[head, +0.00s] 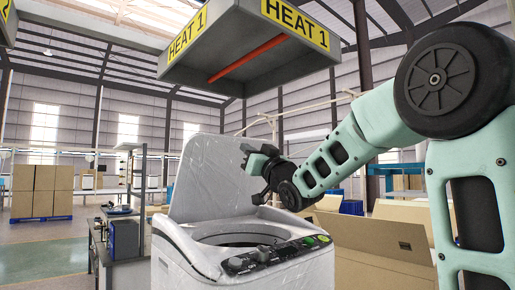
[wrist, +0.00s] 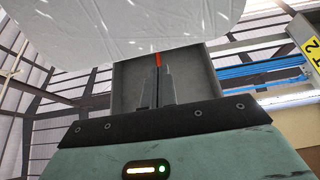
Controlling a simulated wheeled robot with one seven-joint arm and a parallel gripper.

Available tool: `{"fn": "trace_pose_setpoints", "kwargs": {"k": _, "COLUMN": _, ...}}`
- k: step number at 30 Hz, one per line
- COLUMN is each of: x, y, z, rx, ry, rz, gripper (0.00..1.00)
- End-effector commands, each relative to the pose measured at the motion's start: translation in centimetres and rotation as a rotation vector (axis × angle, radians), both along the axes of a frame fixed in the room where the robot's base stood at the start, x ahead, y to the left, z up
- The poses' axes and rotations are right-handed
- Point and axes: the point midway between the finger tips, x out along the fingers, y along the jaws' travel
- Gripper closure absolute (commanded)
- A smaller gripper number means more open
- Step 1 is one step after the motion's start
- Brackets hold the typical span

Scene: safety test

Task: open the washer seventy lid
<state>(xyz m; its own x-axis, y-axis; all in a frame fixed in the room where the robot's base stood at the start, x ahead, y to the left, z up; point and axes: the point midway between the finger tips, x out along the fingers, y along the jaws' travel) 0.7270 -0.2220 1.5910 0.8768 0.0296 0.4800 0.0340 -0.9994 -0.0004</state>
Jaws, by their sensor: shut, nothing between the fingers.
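The white washer (head: 235,262) stands in the lower middle of the head view. Its lid (head: 196,172) is raised, standing nearly upright with a slight lean at the back, and the round drum opening (head: 240,239) shows below it. My gripper (head: 245,155) is at the right edge of the lid, above the washer's right side. In the wrist view the lid (wrist: 120,30) fills the top as a pale curved surface. My gripper's fingers (wrist: 158,78) are together and empty beneath its edge. I cannot tell if they touch the lid.
A grey heater hood (head: 255,40) marked HEAT 1 hangs above the washer. An open cardboard box (head: 375,258) stands to the right. A workbench (head: 125,265) is close on the left, with stacked boxes (head: 40,190) farther back.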

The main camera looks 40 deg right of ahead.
Motion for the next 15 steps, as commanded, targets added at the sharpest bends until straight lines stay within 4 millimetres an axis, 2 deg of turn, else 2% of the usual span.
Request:
{"fn": "trace_pose_setpoints", "kwargs": {"k": 1, "x": 1.1, "y": 0.0, "z": 1.1, "rx": 0.001, "ry": 0.002, "rz": 0.000, "gripper": 1.00}}
{"fn": "trace_pose_setpoints", "kwargs": {"k": 6, "x": 3.5, "y": 0.1, "z": 2.4, "rx": 0.001, "ry": 0.002, "rz": 0.000, "gripper": 1.00}}
{"fn": "trace_pose_setpoints", "kwargs": {"k": 15, "x": 5.4, "y": 0.2, "z": 3.0, "rx": -0.001, "ry": 0.001, "rz": 0.001, "gripper": 1.00}}
